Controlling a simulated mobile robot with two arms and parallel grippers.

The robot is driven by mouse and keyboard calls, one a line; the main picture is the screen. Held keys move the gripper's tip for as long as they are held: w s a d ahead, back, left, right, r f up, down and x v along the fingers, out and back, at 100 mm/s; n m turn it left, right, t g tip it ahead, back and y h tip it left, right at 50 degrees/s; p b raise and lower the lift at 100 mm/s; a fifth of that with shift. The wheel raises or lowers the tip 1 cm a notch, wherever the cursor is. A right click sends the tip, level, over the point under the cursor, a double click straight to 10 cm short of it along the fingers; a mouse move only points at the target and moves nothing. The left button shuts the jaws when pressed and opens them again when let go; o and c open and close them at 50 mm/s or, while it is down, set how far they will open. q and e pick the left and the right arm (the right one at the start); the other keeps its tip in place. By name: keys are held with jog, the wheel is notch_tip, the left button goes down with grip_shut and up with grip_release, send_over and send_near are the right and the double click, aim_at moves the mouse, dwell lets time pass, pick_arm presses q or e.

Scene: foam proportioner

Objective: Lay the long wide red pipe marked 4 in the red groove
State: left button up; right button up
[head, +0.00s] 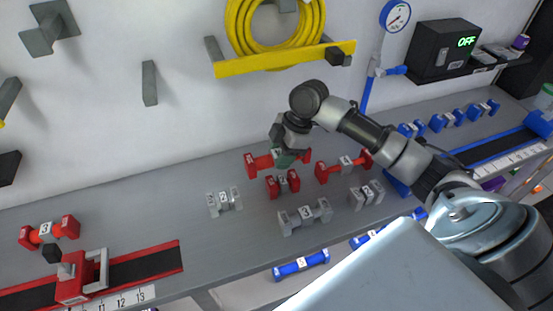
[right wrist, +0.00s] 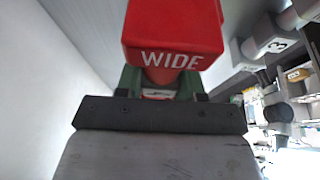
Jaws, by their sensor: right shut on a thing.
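A red pipe with block ends (head: 259,163) is in my right gripper (head: 287,157), over the back of the grey bench. In the right wrist view its near red end (right wrist: 172,30) reads "WIDE", and the green fingers close on the narrower part behind it. Its number cannot be read, and the gripper covers its middle. I cannot tell whether it touches the bench. The red groove (head: 165,254), a black channel with red edges, lies at the front left, away from the gripper. My left gripper is not in view.
A red clamp-like block (head: 72,284) sits on the groove's left part. A short red pipe (head: 283,184) is just in front of my right gripper, and another red pipe (head: 343,167) to its right. Grey pipes (head: 305,214) stand nearer. The bench between them and the groove is clear.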

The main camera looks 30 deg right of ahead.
aim_at(270, 172)
jog(key=w, duration=0.1)
jog(key=w+f, duration=0.2)
jog(key=shift+w+d+f, duration=0.1)
jog(key=shift+w+d, duration=0.2)
jog(key=shift+f+p, duration=0.45)
jog(key=shift+f, duration=1.5)
jog(key=o, duration=1.1)
jog(key=shift+s+f, duration=0.1)
jog(key=shift+c, duration=0.2)
